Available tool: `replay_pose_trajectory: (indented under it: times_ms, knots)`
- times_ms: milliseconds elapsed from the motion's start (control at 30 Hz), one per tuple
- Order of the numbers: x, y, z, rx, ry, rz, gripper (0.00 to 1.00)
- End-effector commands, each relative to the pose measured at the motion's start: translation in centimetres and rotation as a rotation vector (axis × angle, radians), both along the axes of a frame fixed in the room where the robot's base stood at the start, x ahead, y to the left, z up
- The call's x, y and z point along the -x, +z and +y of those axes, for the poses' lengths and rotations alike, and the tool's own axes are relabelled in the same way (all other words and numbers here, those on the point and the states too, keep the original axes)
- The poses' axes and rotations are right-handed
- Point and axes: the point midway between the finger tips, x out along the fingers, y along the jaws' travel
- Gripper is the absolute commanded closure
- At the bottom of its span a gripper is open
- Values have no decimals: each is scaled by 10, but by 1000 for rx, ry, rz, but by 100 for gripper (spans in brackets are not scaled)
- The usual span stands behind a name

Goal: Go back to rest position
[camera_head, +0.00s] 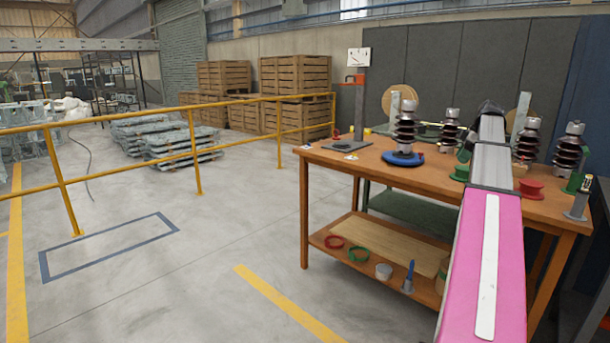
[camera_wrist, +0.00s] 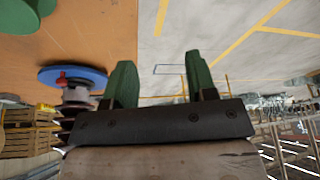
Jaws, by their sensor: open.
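My gripper (camera_wrist: 160,82) shows in the wrist view with two green fingers spread apart and nothing between them. In that upside-down view, a blue round base (camera_wrist: 90,74) with a ribbed insulator (camera_wrist: 76,96) is to the left of the fingers, apart from them. In the head view my pink and grey arm reaches over the workbench (camera_head: 345,160) and mostly hides the gripper. The dark ribbed insulator (camera_head: 405,130) stands upright on the blue base (camera_head: 402,159) at the bench's left part, left of my arm.
More insulators (camera_head: 450,130) (camera_head: 527,140) (camera_head: 570,148) stand on the bench with a red spool (camera_head: 530,188). The lower shelf (camera_head: 390,262) holds rings and small items. A yellow railing (camera_head: 190,110) and wooden crates (camera_head: 296,76) stand beyond.

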Motion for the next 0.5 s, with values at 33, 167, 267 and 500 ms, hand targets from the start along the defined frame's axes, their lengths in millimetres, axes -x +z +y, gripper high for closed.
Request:
replay_pose_trajectory:
  times_ms: [33,167,267,500]
  knots:
    - [1,-9,7,-1,-11,9,48]
    - [1,-31,24,4,-54,32,48]
    - [1,-52,40,6,-95,56,48]
    - [9,-122,96,25,-237,130,48]
